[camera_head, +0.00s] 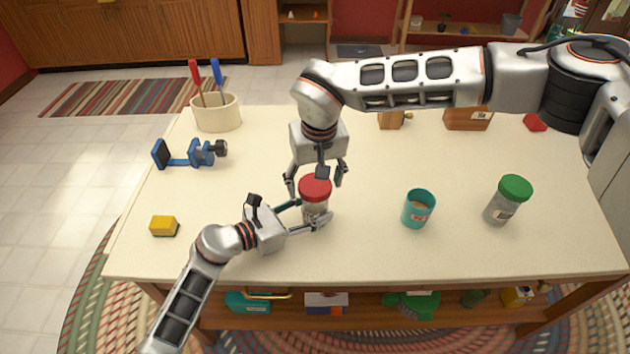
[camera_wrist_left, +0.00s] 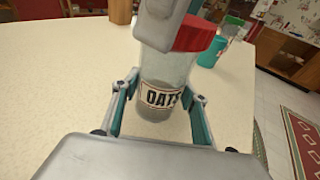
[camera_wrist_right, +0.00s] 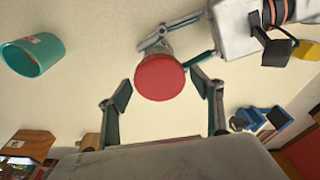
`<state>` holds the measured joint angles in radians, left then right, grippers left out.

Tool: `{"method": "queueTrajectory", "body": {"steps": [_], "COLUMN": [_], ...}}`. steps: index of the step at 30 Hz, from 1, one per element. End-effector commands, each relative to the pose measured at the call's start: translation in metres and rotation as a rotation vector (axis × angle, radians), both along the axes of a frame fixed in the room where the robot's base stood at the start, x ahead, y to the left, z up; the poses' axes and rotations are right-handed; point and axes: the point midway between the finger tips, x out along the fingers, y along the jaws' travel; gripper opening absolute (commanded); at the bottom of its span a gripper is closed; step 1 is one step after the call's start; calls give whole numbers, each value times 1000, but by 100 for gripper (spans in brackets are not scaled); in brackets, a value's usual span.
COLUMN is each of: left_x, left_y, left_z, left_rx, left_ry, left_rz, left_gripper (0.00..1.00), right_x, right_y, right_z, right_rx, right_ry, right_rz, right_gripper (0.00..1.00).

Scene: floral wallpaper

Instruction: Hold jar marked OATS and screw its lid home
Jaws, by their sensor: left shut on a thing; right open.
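The OATS jar (camera_wrist_left: 165,73) is clear glass with a black-lettered label (camera_wrist_left: 160,97). It stands upright near the table's middle. Its red lid (camera_head: 315,188) rests on top; how tightly it sits I cannot tell. My left gripper (camera_head: 312,214) is shut on the jar body from the front left, one finger on each side. My right gripper (camera_head: 316,182) points down over the jar. In the right wrist view its open fingers stand on either side of the lid (camera_wrist_right: 160,77), apart from it. The jar's far side is hidden.
A teal cup (camera_head: 418,209) and a green-lidded jar (camera_head: 507,201) stand to the right. A yellow sponge (camera_head: 164,226), a blue clamp-like tool (camera_head: 188,155) and a cream crock (camera_head: 216,113) with red- and blue-handled tools are at left. Wooden boxes (camera_head: 467,118) stand at the back right.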

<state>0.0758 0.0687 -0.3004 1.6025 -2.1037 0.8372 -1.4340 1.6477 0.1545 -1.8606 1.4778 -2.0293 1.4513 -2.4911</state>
Motion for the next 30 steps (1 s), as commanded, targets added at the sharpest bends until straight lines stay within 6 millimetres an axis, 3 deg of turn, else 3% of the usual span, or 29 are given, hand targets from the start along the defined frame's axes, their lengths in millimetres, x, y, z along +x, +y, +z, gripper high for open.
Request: {"method": "queueTrajectory", "body": {"steps": [6,21,25,30], "left_x": [0,0,0,0], "left_y": [0,0,0,0], "left_z": [0,0,0,0], "left_rx": [0,0,0,0], "left_ry": [0,0,0,0], "left_rz": [0,0,0,0], "left_gripper": [23,23,23,23], "right_x": [0,0,0,0], "right_y": [0,-1,-1,-1], "right_z": [0,0,0,0], "right_rx": [0,-1,0,0], "right_ry": [1,1,1,1], "right_rz": [206,228,227,226], "right_gripper": [65,65,36,36]}}
